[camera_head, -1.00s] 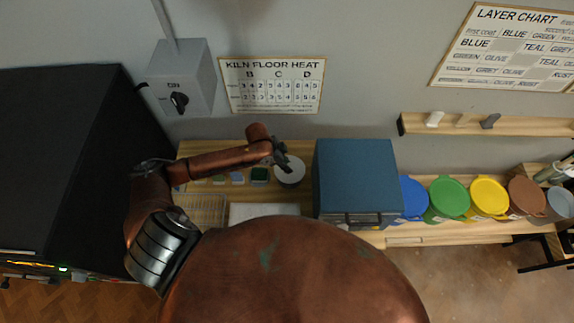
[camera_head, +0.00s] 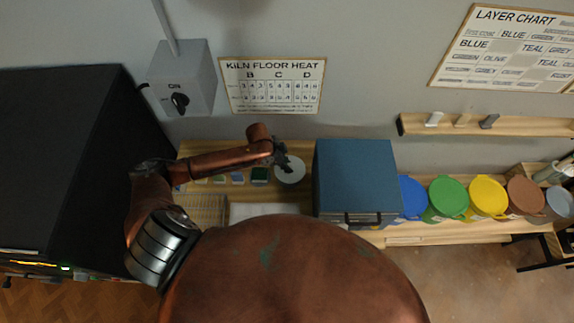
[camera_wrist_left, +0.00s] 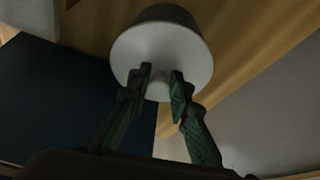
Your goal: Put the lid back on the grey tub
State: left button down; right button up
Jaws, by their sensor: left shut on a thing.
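The pale round lid (camera_wrist_left: 163,50) fills the upper middle of the left wrist view. The darker grey side of the tub (camera_wrist_left: 172,13) shows just beyond it. I cannot tell whether the lid touches the tub all round. My right gripper is out of view.
A blue box (camera_head: 355,178) stands close to the right of the tub. Several small coloured blocks, among them a green one (camera_head: 259,176), lie to its left. Coloured tubs, including a yellow one (camera_head: 488,197), line the bench further right. The wall is close behind.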

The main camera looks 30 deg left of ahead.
pick_arm(q)
jog(key=shift+f+p, duration=0.15)
jog(key=shift+p, duration=0.45)
dwell(1.0)
dwell(0.3)
jog(key=c, duration=1.7)
grip_release()
jog(key=o, duration=0.5)
